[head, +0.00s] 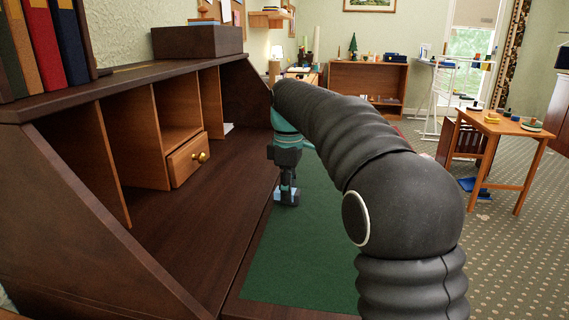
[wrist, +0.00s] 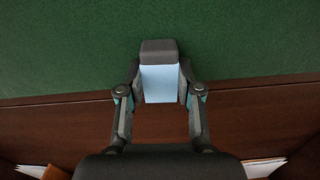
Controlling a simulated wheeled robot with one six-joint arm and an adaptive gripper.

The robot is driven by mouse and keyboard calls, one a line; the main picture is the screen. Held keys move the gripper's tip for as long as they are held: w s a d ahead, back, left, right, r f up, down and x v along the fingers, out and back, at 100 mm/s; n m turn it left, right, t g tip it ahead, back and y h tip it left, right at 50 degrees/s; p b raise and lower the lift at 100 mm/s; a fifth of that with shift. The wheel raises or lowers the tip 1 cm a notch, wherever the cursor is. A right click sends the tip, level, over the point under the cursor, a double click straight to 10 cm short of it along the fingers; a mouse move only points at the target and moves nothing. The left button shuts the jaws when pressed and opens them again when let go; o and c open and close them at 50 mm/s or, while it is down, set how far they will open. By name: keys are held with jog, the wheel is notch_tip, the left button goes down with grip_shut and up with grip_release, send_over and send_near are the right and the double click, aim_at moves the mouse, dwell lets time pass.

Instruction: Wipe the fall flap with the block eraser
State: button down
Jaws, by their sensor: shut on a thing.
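The fall flap (head: 300,245) is the desk's lowered front, with a green writing surface and a dark wood border. Its green also fills the top of the wrist view (wrist: 60,50). My gripper (head: 287,197) points down at the flap's inner left edge, towards the far end. In the wrist view my gripper (wrist: 160,85) is shut on the block eraser (wrist: 161,86), which shows a pale blue face between the fingers and a dark grey end. The eraser is over the green near the wood border. I cannot tell whether it touches the flap. My arm hides part of the flap.
The desk's pigeonholes, with a small drawer (head: 188,158), stand left of the flap. A dark box (head: 197,41) and several books (head: 40,45) are on the desk top. A small wooden table (head: 500,124) stands at the right. The visible green surface is clear.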

jog(key=shift+s+a, duration=0.1)
jog(key=shift+s, duration=0.35)
jog(key=shift+s+r, duration=0.25)
notch_tip(320, 180, up, 2)
jog(key=shift+w+r+p, duration=0.1)
jog(key=shift+r+p, duration=0.15)
jog(key=shift+p, duration=0.2)
jog(key=shift+r, duration=2.65)
jog(key=shift+a, duration=0.1)
